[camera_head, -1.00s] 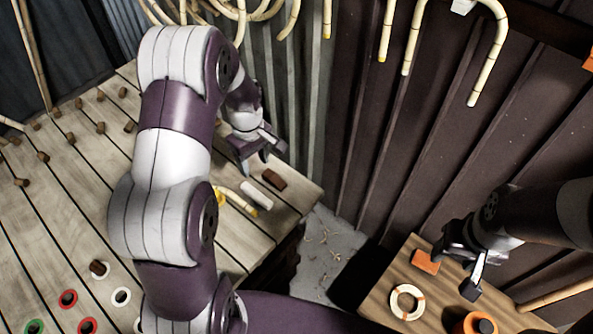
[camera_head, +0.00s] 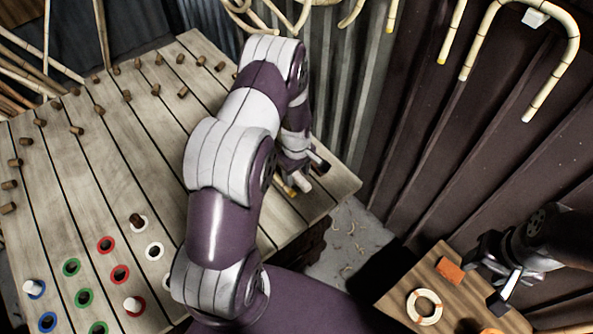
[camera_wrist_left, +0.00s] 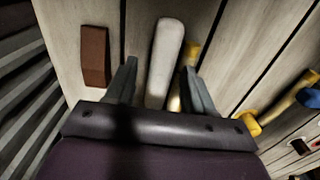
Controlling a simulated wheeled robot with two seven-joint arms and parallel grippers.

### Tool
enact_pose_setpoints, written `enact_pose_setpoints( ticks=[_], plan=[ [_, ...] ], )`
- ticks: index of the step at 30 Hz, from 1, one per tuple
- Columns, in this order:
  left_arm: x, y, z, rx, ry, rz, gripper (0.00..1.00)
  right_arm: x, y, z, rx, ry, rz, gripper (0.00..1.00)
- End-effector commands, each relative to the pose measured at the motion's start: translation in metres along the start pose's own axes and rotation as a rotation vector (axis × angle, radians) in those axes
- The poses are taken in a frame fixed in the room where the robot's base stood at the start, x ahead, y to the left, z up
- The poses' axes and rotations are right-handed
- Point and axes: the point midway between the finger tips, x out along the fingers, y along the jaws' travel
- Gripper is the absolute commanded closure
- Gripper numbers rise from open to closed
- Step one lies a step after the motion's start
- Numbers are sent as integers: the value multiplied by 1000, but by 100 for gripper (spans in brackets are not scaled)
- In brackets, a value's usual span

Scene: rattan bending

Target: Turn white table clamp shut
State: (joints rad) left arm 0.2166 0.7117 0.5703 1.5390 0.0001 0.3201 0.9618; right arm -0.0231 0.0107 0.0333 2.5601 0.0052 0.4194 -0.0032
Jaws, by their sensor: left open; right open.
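The white table clamp (camera_wrist_left: 167,50) is a rounded white bar at the table's right end. In the left wrist view it lies between the open fingers of my left gripper (camera_wrist_left: 160,78); contact cannot be told. In the head view only part of the clamp (camera_head: 304,183) shows below my left gripper (camera_head: 298,170), and my arm hides much around it. A yellow-tipped rod (camera_wrist_left: 187,60) runs beside the clamp, partly behind a finger. My right gripper (camera_head: 486,283) is open and empty above the small wooden table.
A brown block (camera_wrist_left: 95,55) lies left of the clamp in the wrist view. The slatted table (camera_head: 110,170) holds several pegs and coloured rings. The small table (camera_head: 395,300) holds an orange block (camera_head: 450,270) and a cream ring (camera_head: 424,307). Bent rattan hangs on the wall.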

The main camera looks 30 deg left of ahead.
Motion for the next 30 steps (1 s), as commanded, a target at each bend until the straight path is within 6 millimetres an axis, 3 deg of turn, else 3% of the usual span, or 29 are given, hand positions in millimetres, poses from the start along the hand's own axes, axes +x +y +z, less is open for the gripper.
enact_pose_setpoints(
  ticks=[3,4,8,9,20,30],
  plan=[
    [0,0,0,0,0,0,47,0,0,0,0,0,0,47],
    [0,0,0,0,0,0,53,0,0,0,0,0,0,47],
    [0,0,0,0,0,0,96,0,0,0,0,0,0,47],
    [0,0,0,0,0,0,100,0,0,0,0,0,0,47],
    [0,0,0,50,0,0,100,1,0,0,0,0,0,47],
    [0,0,0,299,0,0,100,4,0,0,0,0,0,47]
  ],
)
